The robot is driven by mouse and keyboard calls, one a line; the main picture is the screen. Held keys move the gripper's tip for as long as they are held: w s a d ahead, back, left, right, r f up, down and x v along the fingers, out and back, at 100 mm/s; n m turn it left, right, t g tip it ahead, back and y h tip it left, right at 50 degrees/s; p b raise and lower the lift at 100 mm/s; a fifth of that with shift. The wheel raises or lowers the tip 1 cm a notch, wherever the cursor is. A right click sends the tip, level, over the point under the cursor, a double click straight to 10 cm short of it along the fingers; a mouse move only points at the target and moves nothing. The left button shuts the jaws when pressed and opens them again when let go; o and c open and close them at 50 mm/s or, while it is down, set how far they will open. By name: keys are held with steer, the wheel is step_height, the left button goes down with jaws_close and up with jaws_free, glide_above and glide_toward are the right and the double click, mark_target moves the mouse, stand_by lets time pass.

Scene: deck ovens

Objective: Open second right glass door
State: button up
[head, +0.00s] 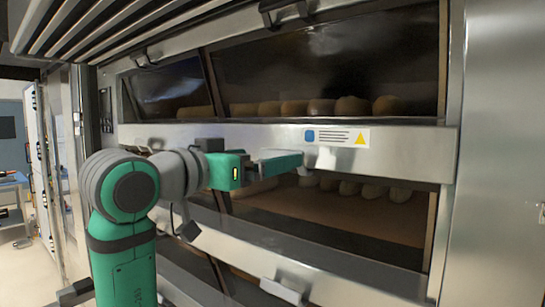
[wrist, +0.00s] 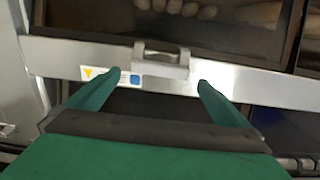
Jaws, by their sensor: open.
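The second right glass door (head: 335,215) is dark glass in a steel frame, with pale loaves behind it, and looks shut. My gripper (head: 302,160) is in front of the steel strip above this glass, just below the blue-and-yellow label (head: 337,137). In the wrist view, my gripper (wrist: 160,79) has its two green fingers spread apart with nothing held. A grey bar handle (wrist: 162,62) on the steel strip appears between and just beyond the fingertips. Whether they touch it, I cannot tell. In the head view my gripper mostly hides this handle.
The upper right glass door (head: 330,60) is shut over a row of loaves. A lower deck handle (head: 284,290) juts out below. A steel side panel (head: 500,150) stands at right. An open aisle (head: 20,250) lies at far left.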

mark_target(278, 155)
steer(key=shift+x, duration=2.1)
steer(key=c, duration=1.4)
steer(key=shift+o, duration=0.2)
steer(key=shift+a, duration=0.15)
